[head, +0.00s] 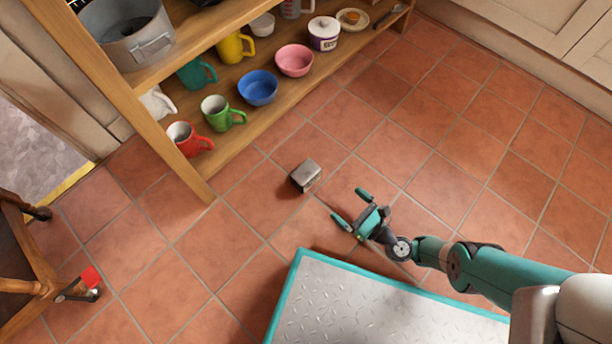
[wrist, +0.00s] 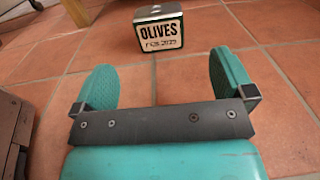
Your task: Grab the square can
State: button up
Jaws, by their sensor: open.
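The square can (head: 306,175) is a small grey metal box on the tiled floor in front of the shelf. My gripper (head: 352,207) is open and empty, low over the floor to the lower right of the can. In the wrist view my gripper (wrist: 160,85) has its two teal fingers spread, with the can ahead of them, roughly centred between them and apart from both.
A wooden shelf (head: 215,165) with mugs, a blue bowl (head: 258,87) and a pink bowl (head: 294,60) stands behind the can. A wooden chair leg (head: 30,240) is at the left. Open tiled floor (head: 440,140) lies to the right of the can.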

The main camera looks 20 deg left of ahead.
jog(key=shift+s+f, duration=0.2)
jog(key=shift+s, duration=0.1)
jog(key=b, duration=0.8)
send_near(299, 166)
jog(key=shift+w+a+f, duration=0.3)
jog(key=shift+a+f, duration=0.05)
jog(key=shift+a, duration=0.1)
jog(key=shift+w+a+r+b, duration=0.2)
jog(key=shift+a+b, duration=0.2)
jog(key=shift+a, duration=0.05)
jog(key=a+b, duration=0.1)
jog(key=b, duration=0.1)
jog(key=w+a+f+b, duration=0.1)
jog(key=a+b, duration=0.1)
jog(key=b, duration=0.1)
jog(key=shift+w+f, duration=0.1)
jog(key=shift+f, duration=0.05)
jog(key=shift+b+x, duration=0.45)
jog(key=shift+x, duration=0.45)
jog(key=shift+w+a+r, duration=0.1)
jog(key=shift+r, duration=0.25)
jog(key=c, duration=0.8)
jog(key=shift+r, duration=0.15)
